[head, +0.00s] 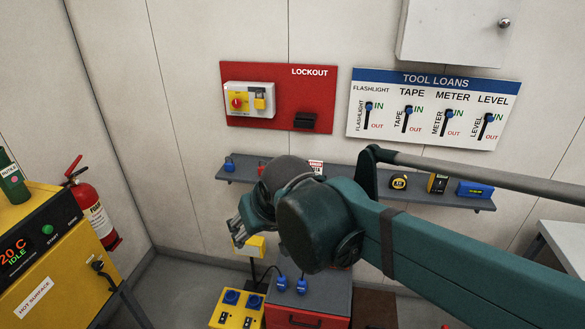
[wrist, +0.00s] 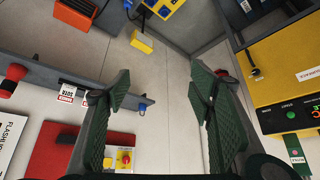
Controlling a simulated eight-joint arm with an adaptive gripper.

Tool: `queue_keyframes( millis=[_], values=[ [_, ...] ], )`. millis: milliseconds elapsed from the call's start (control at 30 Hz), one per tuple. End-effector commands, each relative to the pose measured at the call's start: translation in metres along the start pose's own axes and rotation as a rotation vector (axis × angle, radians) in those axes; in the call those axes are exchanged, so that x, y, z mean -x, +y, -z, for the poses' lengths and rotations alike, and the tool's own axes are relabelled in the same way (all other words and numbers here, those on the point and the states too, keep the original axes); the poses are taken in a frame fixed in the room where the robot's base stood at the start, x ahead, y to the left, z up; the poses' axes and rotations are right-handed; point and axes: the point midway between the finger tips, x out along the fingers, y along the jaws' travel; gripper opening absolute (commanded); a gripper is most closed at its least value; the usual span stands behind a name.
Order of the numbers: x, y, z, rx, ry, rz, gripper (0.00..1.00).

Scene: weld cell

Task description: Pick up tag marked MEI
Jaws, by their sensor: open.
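A small red-and-white tag (head: 316,167) stands at the wall shelf, right of my arm's wrist in the head view. In the wrist view a red-and-white tag (wrist: 67,96) hangs at the shelf edge, left of my fingers. Part of another tag shows beside it, partly covered by my left finger. The lettering is too small to read surely, so I cannot tell which tag says MEI. My gripper (head: 239,229) is open and empty, below and in front of the shelf's left end.
The red lockout board (head: 283,125) hangs above. A workbench (head: 335,287) lies below; a yellow machine (head: 45,240) stands at left.

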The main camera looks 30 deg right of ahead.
Motion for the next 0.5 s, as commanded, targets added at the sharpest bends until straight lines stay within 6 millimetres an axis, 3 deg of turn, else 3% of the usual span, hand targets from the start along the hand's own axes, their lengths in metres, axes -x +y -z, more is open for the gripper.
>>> queue_keyframes(
  millis=[500],
  values=[
    [-0.02,0.039,0.092,-0.118,-0.041,-0.064,0.54]
  ],
)
